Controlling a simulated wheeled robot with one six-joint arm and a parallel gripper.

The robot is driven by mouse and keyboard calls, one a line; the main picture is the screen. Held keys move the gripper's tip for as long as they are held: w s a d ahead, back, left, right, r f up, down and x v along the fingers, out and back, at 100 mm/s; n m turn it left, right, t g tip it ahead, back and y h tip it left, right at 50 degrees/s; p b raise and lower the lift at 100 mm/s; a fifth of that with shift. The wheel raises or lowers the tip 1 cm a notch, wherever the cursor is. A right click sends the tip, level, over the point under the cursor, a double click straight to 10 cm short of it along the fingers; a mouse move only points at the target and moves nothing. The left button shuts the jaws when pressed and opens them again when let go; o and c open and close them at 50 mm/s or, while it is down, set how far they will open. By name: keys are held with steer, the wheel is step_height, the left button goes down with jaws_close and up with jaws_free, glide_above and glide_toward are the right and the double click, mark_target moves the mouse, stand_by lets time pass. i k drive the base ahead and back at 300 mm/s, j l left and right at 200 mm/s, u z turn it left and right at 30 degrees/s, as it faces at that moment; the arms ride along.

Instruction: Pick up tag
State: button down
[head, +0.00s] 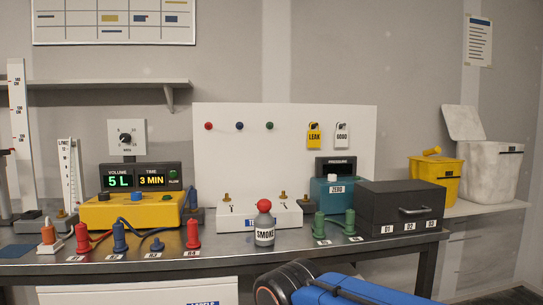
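Two tags hang side by side on the upright white board (290,150). The left one is a yellow tag (314,136) marked LEAK. Part of my blue and black arm shows at the bottom, in front of the bench edge. My gripper is not in view, so its opening and anything in it cannot be seen.
The bench holds a yellow device (133,212) with 5 L and 3 MIN displays, red, blue and green connectors, a grey SMOKE bottle (264,224), the teal unit (331,196) and a black drawer box (402,205). Yellow and white bins (487,168) stand at right.

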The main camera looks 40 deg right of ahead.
mark_target(314, 137)
steer(key=z, duration=1.2)
